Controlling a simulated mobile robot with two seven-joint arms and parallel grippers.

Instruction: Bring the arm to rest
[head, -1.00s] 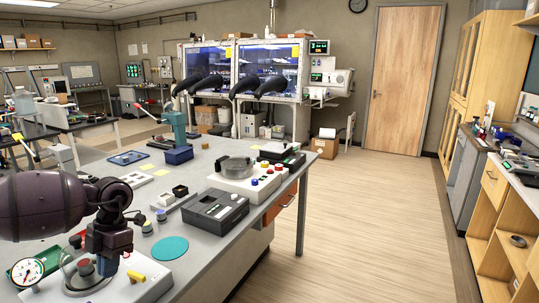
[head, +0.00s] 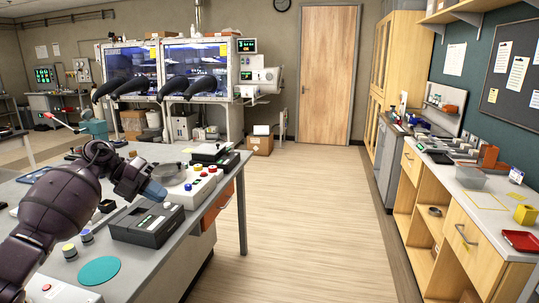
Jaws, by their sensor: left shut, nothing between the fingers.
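My left arm comes in from the left over the grey lab table (head: 190,231). Its gripper (head: 154,192) is shut with nothing in it, above the table near the dark grey box device (head: 147,224). It overlaps that device's far edge in the picture, and I cannot tell whether they touch. My right gripper is not in view.
A control box with coloured buttons (head: 195,186) and a teal disc (head: 99,270) are on the table. Glove boxes (head: 199,60) stand at the back. A wooden counter (head: 485,215) runs along the right. The floor (head: 300,220) between is clear.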

